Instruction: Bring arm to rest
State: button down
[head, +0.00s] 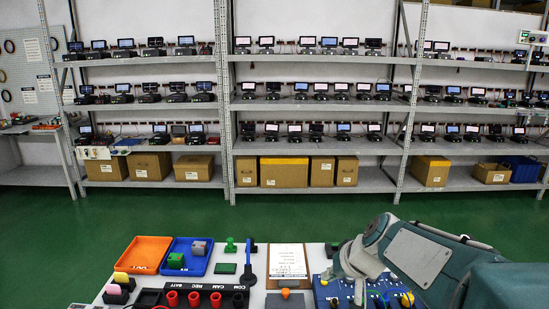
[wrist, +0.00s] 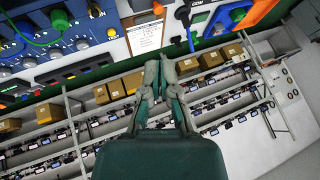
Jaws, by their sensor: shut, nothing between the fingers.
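My arm shows at the lower right of the head view, reaching over the right part of the table; the fingertips are not clear there. In the wrist view my gripper (wrist: 160,75) is shut and empty, its grey fingertips close together. The fingertips show in front of the racks and the table edge, close in the picture to a clipboard with a white sheet (wrist: 145,38). I cannot tell how far the fingers are from it. The clipboard also shows in the head view (head: 287,260).
The table holds an orange tray (head: 142,254), a blue tray (head: 186,268) with blocks, a black holder with red cups (head: 193,299) and a blue panel with knobs (head: 335,290). Shelves of small screens and cardboard boxes (head: 284,172) stand behind. The green floor (head: 130,212) between is clear.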

jog(key=s+d+h, duration=0.2)
jog(key=s, duration=0.8)
jog(key=s+d+h, duration=0.1)
jog(key=s+h, duration=0.1)
jog(key=s, duration=0.9)
jog(key=shift+d+r, duration=0.3)
jog(key=shift+d, duration=0.1)
jog(key=shift+s, duration=0.1)
dwell(2.1)
